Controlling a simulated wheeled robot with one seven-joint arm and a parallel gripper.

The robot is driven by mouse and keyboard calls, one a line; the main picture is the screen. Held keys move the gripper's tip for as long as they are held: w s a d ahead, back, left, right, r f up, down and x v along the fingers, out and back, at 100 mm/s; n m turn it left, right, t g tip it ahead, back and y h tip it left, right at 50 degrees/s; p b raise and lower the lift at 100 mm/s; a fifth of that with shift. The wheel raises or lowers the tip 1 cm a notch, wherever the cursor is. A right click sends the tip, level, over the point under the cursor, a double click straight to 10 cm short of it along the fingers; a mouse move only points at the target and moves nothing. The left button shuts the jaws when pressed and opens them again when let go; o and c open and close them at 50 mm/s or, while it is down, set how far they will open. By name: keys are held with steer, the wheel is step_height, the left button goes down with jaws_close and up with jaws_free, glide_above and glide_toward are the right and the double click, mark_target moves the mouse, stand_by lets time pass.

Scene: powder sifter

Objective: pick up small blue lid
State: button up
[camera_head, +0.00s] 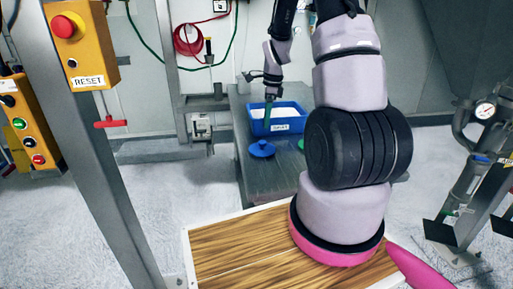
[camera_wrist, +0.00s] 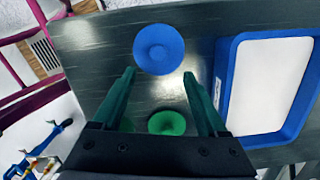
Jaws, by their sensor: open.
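The small blue lid (camera_head: 261,149) is a round disc with a raised knob, lying on the grey metal table (camera_head: 262,183) in front of the blue bin. In the wrist view the lid (camera_wrist: 159,49) lies just beyond my fingertips, slightly left of the midline between them. My gripper (camera_wrist: 158,74) has two green fingers spread apart, open and empty, above the table.
A blue bin (camera_head: 254,128) with white contents stands on the table; it is to the right in the wrist view (camera_wrist: 222,100). A green lid (camera_wrist: 167,123) lies between my fingers' bases in that view. Bare table surrounds the blue lid.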

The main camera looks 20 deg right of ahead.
mark_target(262, 141)
steer(key=f, duration=0.3)
steer(key=a+f, duration=0.1)
steer(key=f, duration=0.5)
steer(key=shift+w+a+f, duration=0.15)
steer(key=shift+f, duration=0.05)
jaws_close()
